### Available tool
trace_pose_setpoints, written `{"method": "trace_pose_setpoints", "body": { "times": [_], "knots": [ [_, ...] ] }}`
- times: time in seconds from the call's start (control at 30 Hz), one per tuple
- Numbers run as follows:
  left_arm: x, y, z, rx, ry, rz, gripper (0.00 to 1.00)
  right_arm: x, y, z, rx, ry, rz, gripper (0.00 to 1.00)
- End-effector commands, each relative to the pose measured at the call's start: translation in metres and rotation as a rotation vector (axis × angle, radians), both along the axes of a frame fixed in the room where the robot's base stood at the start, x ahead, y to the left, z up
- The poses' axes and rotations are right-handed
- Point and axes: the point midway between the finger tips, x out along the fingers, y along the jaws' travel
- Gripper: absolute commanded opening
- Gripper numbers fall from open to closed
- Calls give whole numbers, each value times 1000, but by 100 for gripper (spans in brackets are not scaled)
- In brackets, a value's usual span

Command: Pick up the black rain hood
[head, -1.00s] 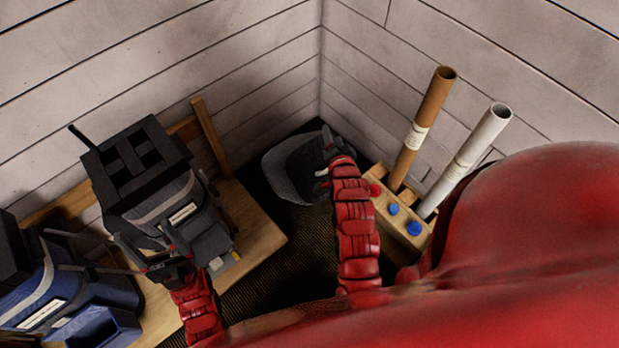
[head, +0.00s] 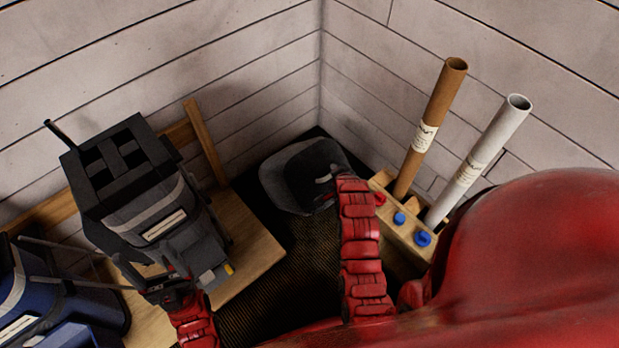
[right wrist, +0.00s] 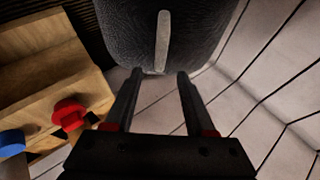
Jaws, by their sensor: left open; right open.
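The black rain hood (head: 285,178) is a dark, rounded, textured piece with a pale strip, in the back corner of the head view. It fills the top of the right wrist view (right wrist: 125,30), where its pale strip (right wrist: 163,40) points toward the gap between my fingers. My right gripper (right wrist: 160,74) is open, its fingertips at the hood's near edge; whether they touch it I cannot tell. In the head view it blends with the hood's dark right side. My left gripper (head: 160,285) is open at the lower front of the grey-black golf bag (head: 155,205).
A wooden block (head: 408,235) with red and blue knobs holds a brown tube (head: 430,125) and a white tube (head: 482,155) right of my right arm. A blue bag (head: 60,300) is at lower left. A wooden bench (head: 255,250) and plank walls (head: 220,50) enclose the corner.

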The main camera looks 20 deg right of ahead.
Motion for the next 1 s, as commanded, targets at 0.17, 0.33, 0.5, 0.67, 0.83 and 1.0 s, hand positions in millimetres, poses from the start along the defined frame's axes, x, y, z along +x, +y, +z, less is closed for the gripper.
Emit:
{"method": "trace_pose_setpoints", "body": {
  "times": [0.17,0.33,0.5,0.67,0.83,1.0],
  "knots": [
    [0,0,-3,0,0,0,75,6,-2,-8,0,1,0,55],
    [0,0,-10,0,0,0,75,15,-2,-22,-1,6,2,55],
    [0,0,-19,0,0,0,75,32,-4,-40,-1,3,1,55],
    [0,0,-20,0,0,0,75,40,-7,-46,1,2,-1,55],
    [0,0,-20,0,0,0,75,40,-7,-45,1,1,0,55],
    [0,0,-20,0,0,0,75,40,-7,-45,0,1,0,24]
  ]
}}
